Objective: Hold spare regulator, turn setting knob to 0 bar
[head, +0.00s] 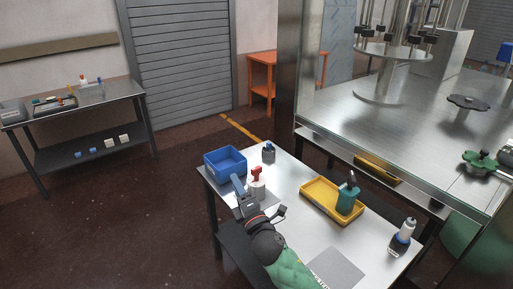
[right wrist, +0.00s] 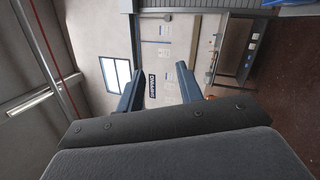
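My right gripper (head: 240,187) is above the left part of the small steel table (head: 290,240), in front of the blue bin. In the right wrist view its two blue fingers (right wrist: 158,84) stand wide apart with nothing between them. A white piece with a red top (head: 257,184) stands just beside the gripper, partly hidden by it; I see no grip on it. A dark piece with a blue part (head: 268,153) stands at the back. A teal piece with a dark top (head: 347,197) stands in the yellow tray (head: 318,206). I cannot tell which is the regulator, nor read a knob. My left gripper is out of view.
A blue bin (head: 225,162) sits at the table's back left corner. A white and dark-blue bottle (head: 404,232) stands near the right edge; a grey sheet (head: 335,270) lies in front. A large steel machine (head: 420,110) borders the table behind right.

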